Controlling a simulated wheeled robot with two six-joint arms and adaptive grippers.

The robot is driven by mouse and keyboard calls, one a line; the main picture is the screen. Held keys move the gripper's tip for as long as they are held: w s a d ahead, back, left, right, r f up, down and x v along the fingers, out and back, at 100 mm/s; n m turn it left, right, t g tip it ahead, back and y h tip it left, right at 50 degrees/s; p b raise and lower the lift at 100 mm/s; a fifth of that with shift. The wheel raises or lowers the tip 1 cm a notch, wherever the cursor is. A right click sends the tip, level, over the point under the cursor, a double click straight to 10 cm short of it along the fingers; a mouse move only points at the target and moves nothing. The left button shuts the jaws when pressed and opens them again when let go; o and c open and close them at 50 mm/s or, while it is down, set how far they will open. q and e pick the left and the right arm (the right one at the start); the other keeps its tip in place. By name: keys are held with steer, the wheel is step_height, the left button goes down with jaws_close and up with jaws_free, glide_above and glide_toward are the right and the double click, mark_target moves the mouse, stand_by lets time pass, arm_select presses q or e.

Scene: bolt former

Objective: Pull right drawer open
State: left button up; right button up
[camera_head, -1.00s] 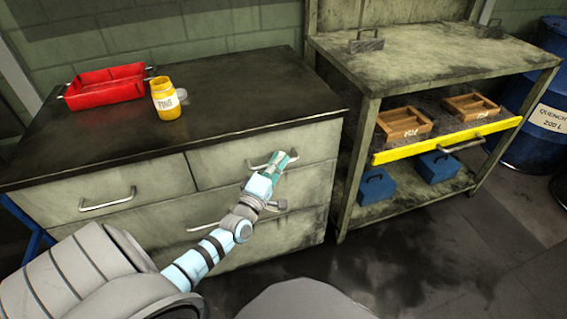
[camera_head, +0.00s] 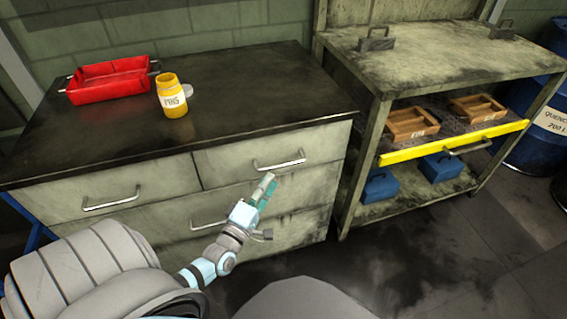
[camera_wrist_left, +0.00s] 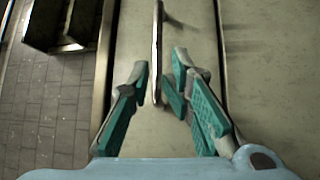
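The right drawer (camera_head: 235,167) of the dark-topped cabinet looks flush with the cabinet front. In the left wrist view the teal-padded fingers (camera_wrist_left: 158,92) are spread apart and hold nothing. The handle bar (camera_wrist_left: 157,50) lies ahead, lined up with the space between the fingers. My right gripper is not in view.
The left drawer (camera_head: 60,197) and a lower drawer (camera_head: 170,222) look shut. A yellow PINS jar (camera_head: 172,97) and red tray (camera_head: 108,82) stand on the cabinet. A workbench with a yellow-fronted shelf (camera_head: 415,150) is at the right. Floor in front is free.

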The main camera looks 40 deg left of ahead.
arm_select(q)
steer(key=r+v, duration=0.1)
steer(key=v, duration=0.7)
steer(key=shift+s+d+f, duration=0.15)
steer(key=shift+s, duration=0.05)
steer(key=shift+s, duration=0.1)
steer(key=v, duration=1.1)
steer(key=shift+s, duration=0.4)
steer(key=shift+d+f, duration=0.1)
steer(key=shift+d, duration=0.05)
